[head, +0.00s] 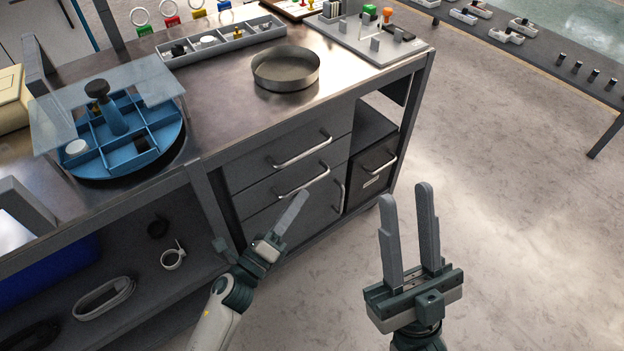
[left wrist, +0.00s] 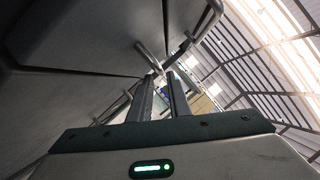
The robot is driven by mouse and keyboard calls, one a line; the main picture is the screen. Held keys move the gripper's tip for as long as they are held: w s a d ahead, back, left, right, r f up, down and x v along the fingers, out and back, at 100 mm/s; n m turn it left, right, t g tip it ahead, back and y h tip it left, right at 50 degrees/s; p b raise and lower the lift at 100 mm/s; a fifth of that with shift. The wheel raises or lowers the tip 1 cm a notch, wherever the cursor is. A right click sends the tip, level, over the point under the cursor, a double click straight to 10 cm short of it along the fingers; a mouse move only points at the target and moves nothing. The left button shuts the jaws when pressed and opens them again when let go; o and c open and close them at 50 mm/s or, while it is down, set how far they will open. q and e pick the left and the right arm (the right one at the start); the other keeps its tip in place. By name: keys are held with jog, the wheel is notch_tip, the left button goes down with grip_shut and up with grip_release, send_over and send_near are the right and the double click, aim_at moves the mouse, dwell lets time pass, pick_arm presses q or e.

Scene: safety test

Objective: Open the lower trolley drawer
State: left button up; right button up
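The grey drawer unit under the bench has an upper drawer (head: 262,160) and a lower drawer (head: 262,197), both closed. Each has a silver bar handle; the lower handle (head: 303,180) is in the head view. My left gripper (head: 300,194) is just below and in front of that handle, fingers pointing up toward it. In the left wrist view the two fingers (left wrist: 160,75) are parted by a narrow gap, with a handle bar (left wrist: 148,55) near their tips. I cannot tell whether they touch it. My right gripper (head: 406,190) is open and empty over the floor.
Below the drawers is a panel with an upright handle (head: 338,197). A box with a handle (head: 370,172) sits in the right bay. A round metal pan (head: 286,70) and a blue divided tray (head: 115,135) stand on the bench. Open floor (head: 500,200) lies to the right.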

aim_at(312, 179)
pick_arm(q)
jog(key=x, duration=0.7)
jog(key=shift+s, duration=0.1)
grip_shut()
